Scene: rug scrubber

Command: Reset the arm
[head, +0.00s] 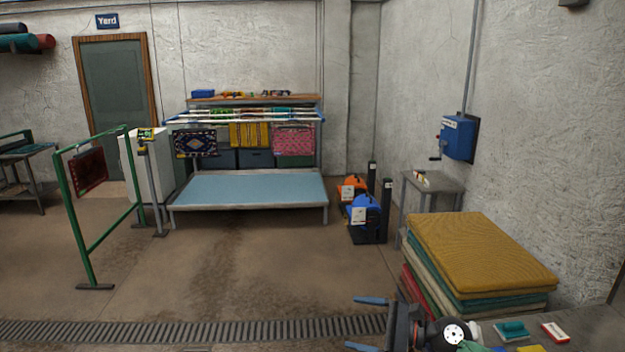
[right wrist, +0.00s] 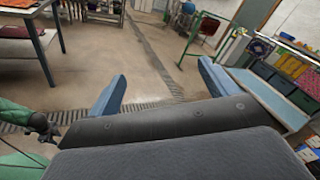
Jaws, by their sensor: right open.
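My right gripper (head: 367,324) shows at the bottom of the head view, its two blue fingers pointing left and spread apart. In the right wrist view the right gripper (right wrist: 160,92) also has its blue fingers wide apart, with only floor showing between them. It is open and empty, and touches nothing that I can see. My left gripper is in neither view.
Folded rugs (head: 480,250) are stacked right of my right gripper. A bench (head: 590,325) beside it holds a teal brush (head: 512,330) and a small box (head: 555,333). A drain grate (head: 200,330) crosses the floor. Open floor lies left, before a blue-topped table (head: 250,188).

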